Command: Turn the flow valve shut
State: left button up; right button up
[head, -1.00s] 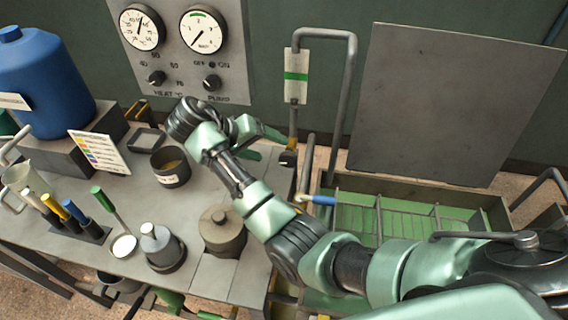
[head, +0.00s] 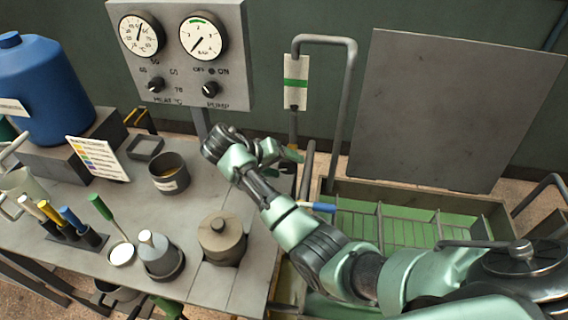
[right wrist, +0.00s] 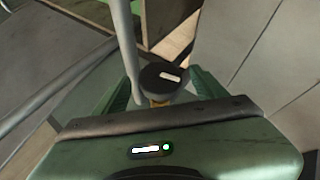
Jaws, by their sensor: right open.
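The flow valve shows in the right wrist view as a round black knob (right wrist: 160,82) with a white mark on top and a yellow body under it, beside a grey upright pipe. My right gripper (right wrist: 160,88) is open, with one green finger on each side of the knob. Whether the fingers touch it I cannot tell. In the head view my right gripper (head: 283,155) is at the foot of the pipe below the green-banded card (head: 297,82) and mostly hides the valve. My left gripper is not in view.
A panel (head: 180,90) with two gauges and two knobs stands behind the bench (head: 215,180). A dark cup (head: 169,182) and a lidded pot (head: 221,250) stand left of my right arm. A green-floored tank (head: 400,195) with wire racks lies to the right, a grey plate behind it.

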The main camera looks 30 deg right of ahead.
jog(key=c, duration=1.4)
jog(key=shift+o, duration=0.2)
jog(key=shift+r+y+p, duration=0.15)
jog(key=shift+y+p, duration=0.15)
jog(key=shift+p, duration=0.2)
jog(key=y+p, duration=0.1)
jog(key=t+y+p, duration=0.1)
jog(key=p, duration=0.1)
jog(key=shift+s+d+r+m+t, duration=0.15)
jog(key=shift+r+m+t, duration=0.15)
jog(key=shift+m, duration=0.1)
jog(key=t+y+p, duration=0.1)
jog(key=p, duration=0.2)
jog(key=shift+d+f+m+y, duration=0.1)
jog(key=shift+d+m+y, duration=0.05)
jog(key=shift+m+y, duration=0.25)
jog(key=shift+f+t+y+p, duration=0.1)
jog(key=shift+t+y+p, duration=0.4)
jog(key=shift+t, duration=0.1)
jog(key=shift+d, duration=0.1)
